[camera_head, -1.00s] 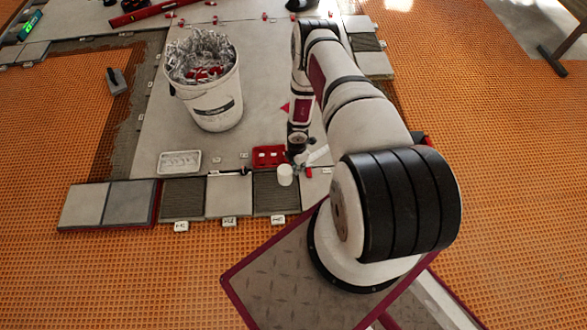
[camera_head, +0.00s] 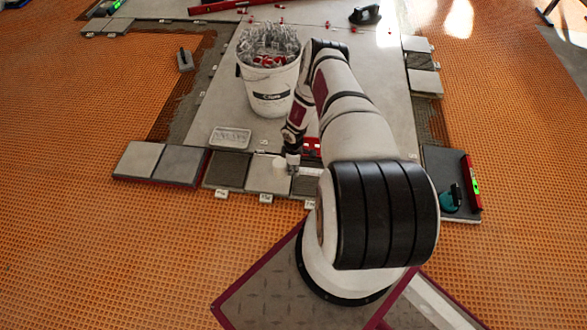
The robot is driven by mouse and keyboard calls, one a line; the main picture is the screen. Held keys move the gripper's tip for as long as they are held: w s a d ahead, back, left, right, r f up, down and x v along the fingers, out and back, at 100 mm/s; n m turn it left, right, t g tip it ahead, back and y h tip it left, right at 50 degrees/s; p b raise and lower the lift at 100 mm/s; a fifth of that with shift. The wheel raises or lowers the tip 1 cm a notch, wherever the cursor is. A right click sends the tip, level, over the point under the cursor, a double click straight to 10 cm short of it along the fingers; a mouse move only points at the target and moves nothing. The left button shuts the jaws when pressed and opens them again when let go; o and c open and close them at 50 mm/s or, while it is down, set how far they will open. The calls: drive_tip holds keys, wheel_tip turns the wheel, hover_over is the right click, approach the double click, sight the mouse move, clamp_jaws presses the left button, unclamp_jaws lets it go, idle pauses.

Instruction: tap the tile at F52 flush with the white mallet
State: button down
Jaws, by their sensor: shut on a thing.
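My gripper (camera_head: 292,160) is small and partly hidden by my arm. It is shut on the white mallet, whose pale head (camera_head: 280,163) points down at the left of the fingers. The head appears over the right part of a light tile (camera_head: 257,174) in the front row; I cannot tell whether it touches. Dark tiles lie left (camera_head: 226,169) and right (camera_head: 304,185) of that tile. Small white labels (camera_head: 266,198) stand along the row's front edge, too small to read, so I cannot tell which tile is F52.
A white bucket (camera_head: 271,92) full of clips stands behind the gripper. A shallow pale tray (camera_head: 230,136) lies left, and a red box (camera_head: 311,146) is partly hidden behind my arm. A red level (camera_head: 470,181) and a teal tool (camera_head: 451,198) lie at right.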

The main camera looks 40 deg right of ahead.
wheel_tip(320, 180, down, 8)
drive_tip(key=b, duration=0.5)
drive_tip(key=shift+d+r, duration=0.1)
drive_tip(key=shift+r, duration=0.05)
wheel_tip(320, 180, up, 5)
drive_tip(key=p, duration=0.3)
drive_tip(key=shift+f, duration=0.25)
wheel_tip(320, 180, down, 5)
drive_tip(key=b, duration=0.5)
drive_tip(key=shift+f, duration=0.15)
wheel_tip(320, 180, up, 6)
drive_tip(key=p, duration=0.4)
drive_tip(key=shift+f, duration=0.35)
drive_tip(key=shift+f, duration=0.15)
